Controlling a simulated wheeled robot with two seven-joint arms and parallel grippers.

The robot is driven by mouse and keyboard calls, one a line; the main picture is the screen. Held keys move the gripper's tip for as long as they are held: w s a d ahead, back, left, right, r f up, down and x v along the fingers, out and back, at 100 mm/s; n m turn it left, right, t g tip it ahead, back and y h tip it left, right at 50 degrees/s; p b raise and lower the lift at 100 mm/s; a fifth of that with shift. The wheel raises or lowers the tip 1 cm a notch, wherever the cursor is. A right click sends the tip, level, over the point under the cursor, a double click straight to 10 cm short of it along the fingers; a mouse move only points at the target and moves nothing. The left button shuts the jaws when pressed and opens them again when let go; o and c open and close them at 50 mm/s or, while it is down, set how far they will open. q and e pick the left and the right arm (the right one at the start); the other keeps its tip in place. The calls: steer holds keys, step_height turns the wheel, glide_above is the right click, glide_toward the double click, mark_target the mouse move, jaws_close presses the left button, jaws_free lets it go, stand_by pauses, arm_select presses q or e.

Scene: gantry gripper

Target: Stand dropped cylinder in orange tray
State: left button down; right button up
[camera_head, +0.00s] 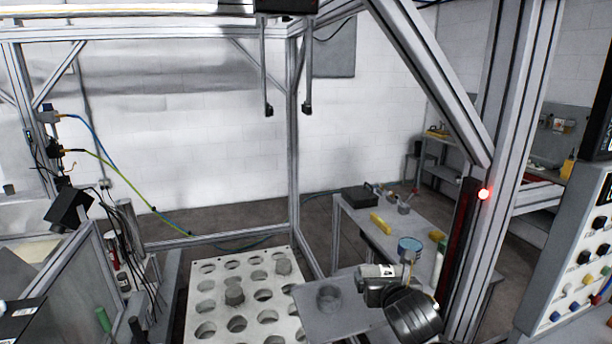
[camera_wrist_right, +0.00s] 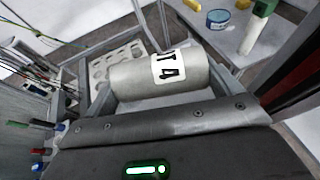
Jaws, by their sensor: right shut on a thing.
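My right gripper (camera_head: 380,284) is shut on a grey cylinder (camera_wrist_right: 160,75) with a white, black-marked label. In the wrist view the cylinder lies sideways across the jaws. In the head view the held cylinder (camera_head: 378,271) is tilted onto its side, above the right end of a flat grey plate (camera_head: 310,318). A faint round shape (camera_head: 329,298) lies on that plate; I cannot tell if it is a recess or a part. No orange tray can be made out. My left gripper is not in view.
A pale plate with several round holes (camera_head: 222,290) stands left of the gripper, with grey cylinders (camera_head: 234,295) in some holes. A blue-topped can (camera_head: 410,245) is close behind the gripper on a grey table (camera_head: 365,235). A gantry post (camera_head: 500,130) rises at right; two gantry fingers (camera_head: 287,108) hang above.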

steer(key=s+d+f+b, duration=0.4)
steer(key=s+b, duration=0.2)
steer(key=s, duration=0.2)
steer(key=shift+s+f+b, duration=0.25)
steer(key=shift+s+b, duration=0.05)
steer(key=shift+s, duration=0.05)
stand_by(0.3)
